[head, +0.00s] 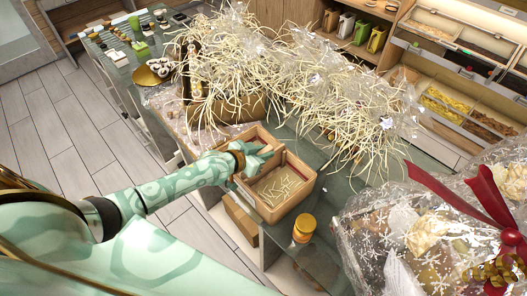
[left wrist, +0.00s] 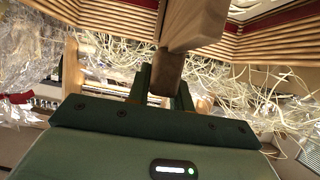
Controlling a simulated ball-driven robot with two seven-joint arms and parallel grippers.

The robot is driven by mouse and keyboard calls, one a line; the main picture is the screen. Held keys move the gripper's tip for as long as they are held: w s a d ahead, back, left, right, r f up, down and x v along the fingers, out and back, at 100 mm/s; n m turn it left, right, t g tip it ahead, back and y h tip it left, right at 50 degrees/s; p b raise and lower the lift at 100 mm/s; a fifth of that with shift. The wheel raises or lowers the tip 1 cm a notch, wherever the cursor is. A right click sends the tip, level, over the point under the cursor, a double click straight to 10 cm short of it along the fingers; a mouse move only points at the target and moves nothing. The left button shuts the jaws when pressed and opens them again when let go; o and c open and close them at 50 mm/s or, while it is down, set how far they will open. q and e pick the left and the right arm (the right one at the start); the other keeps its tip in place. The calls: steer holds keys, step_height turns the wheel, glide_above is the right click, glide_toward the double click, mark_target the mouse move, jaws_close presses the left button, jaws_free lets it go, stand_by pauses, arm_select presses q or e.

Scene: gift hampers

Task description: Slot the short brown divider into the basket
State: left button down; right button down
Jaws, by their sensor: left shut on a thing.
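The basket is a light wooden box (head: 271,214) near the front edge of the counter, with pale shreds on its floor. My left gripper (head: 262,158) reaches over its left part. In the left wrist view the fingers (left wrist: 165,92) are shut on a brown wooden piece (left wrist: 167,72), which I take to be the short brown divider. A lighter wooden part (left wrist: 196,22) shows just above it; I cannot tell whether they are one piece. Ribbed basket walls (left wrist: 110,14) fill the top of that view. Whether the divider touches a slot is hidden. My right gripper is not in view.
A jar with a yellow lid (head: 304,227) stands close to the basket's front right. Heaps of pale shreds and clear wrap (head: 345,105) crowd the back. A wrapped hamper with a red ribbon (head: 430,235) fills the right front. A gold plate (head: 153,72) lies far left.

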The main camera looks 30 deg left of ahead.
arm_select(q)
steer(key=shift+f+b, duration=1.25)
steer(key=shift+f, duration=0.25)
steer(key=c, duration=1.2)
jaws_free()
steer(key=shift+r, duration=0.1)
steer(key=shift+o, duration=0.2)
steer(key=shift+s+a+r+p, duration=0.2)
steer(key=shift+s+r+p, duration=0.05)
steer(key=shift+s+p, duration=0.15)
steer(key=p+v, duration=0.3)
steer(key=v, duration=1.2)
steer(key=shift+s, duration=0.15)
